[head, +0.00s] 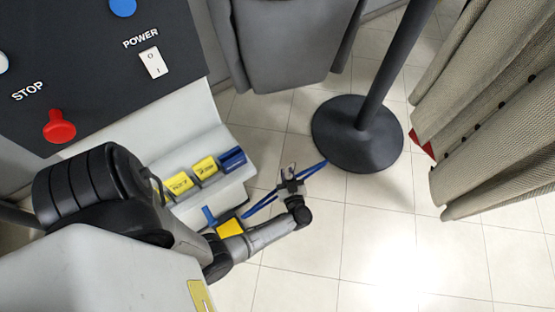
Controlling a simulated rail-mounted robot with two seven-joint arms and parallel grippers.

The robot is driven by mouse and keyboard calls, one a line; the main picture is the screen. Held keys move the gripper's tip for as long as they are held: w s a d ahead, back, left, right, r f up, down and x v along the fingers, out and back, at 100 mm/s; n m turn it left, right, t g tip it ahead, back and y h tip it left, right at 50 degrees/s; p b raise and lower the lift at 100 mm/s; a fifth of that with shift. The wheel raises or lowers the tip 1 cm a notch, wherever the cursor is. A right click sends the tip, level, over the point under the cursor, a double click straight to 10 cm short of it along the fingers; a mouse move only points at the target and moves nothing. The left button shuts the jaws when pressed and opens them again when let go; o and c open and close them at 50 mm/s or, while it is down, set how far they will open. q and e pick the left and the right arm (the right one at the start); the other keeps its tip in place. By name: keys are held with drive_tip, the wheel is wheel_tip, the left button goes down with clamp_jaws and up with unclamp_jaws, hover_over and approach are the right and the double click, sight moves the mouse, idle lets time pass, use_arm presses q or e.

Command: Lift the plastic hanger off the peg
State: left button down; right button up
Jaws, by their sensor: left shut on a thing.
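The blue plastic hanger (262,204) shows in the head view as thin bars running from beside my left forearm up to the right, past my left gripper. My left gripper (289,178) is shut on the hanger, out over the tiled floor to the right of the pale machine. Part of the hanger is hidden behind the gripper and forearm. A short blue piece (208,215) shows left of the forearm; I cannot tell whether it belongs to the hanger. I cannot make out the peg, nor whether the hanger touches it. My right gripper is not in view.
A dark panel (100,60) with a red stop button (59,127) and a power switch (153,62) is at upper left. Yellow labelled blocks (179,183) sit on a pale ledge. A black stand base (357,133) and hanging garments (500,110) are at right. Floor at lower right is clear.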

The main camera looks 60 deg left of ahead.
use_arm(q)
drive_tip(key=w+a+b, duration=0.1)
drive_tip(key=w+b, duration=0.9)
drive_tip(key=w, duration=0.5)
drive_tip(key=shift+a+b, duration=0.3)
drive_tip(key=shift+a, duration=0.05)
